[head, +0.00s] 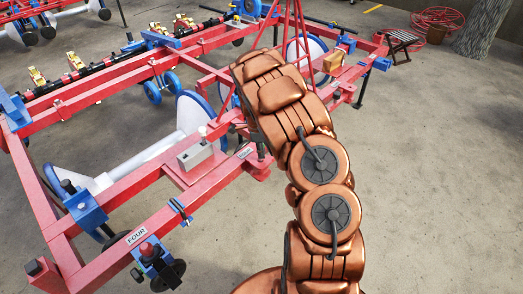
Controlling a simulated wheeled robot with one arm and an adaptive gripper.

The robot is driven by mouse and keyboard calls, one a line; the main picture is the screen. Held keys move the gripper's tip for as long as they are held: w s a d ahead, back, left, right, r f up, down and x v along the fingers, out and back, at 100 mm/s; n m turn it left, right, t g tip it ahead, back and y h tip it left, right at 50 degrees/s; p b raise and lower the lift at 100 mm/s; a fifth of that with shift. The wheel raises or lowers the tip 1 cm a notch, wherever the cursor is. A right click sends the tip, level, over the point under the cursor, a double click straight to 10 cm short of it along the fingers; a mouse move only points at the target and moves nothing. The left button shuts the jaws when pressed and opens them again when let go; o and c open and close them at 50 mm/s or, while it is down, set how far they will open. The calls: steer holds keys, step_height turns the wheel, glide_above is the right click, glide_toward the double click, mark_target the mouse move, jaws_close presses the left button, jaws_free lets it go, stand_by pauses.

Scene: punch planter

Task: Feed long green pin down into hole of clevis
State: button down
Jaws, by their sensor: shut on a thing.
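My copper arm rises from the bottom centre and bends up and left over the red frame. Its end is turned away from the camera, and my gripper is hidden behind the arm's upper links. No long green pin can be made out. A grey metal block (195,155) sits on a red plate on the frame, left of my arm. A small pale knob (202,131) stands upright at the block. I cannot tell whether this block is the clevis, and no hole shows clearly.
The red planter frame (115,246) fills the left and centre, with blue brackets, wheels and a white cylinder (120,182). A red beam labelled FOUR crosses the front. A stool (402,40) and a tree trunk (485,30) stand back right. The concrete floor at right is clear.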

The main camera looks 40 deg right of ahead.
steer(key=shift+f+b, duration=0.75)
steer(key=shift+f, duration=0.7)
steer(key=shift+r, duration=0.2)
steer(key=shift+r+b, duration=0.45)
steer(key=shift+r, duration=0.9)
steer(key=shift+f+b, duration=0.7)
steer(key=shift+f, duration=0.85)
steer(key=shift+r, duration=0.15)
stand_by(0.4)
steer(key=shift+r, duration=1.4)
steer(key=shift+f+b, duration=0.8)
steer(key=shift+f, duration=0.65)
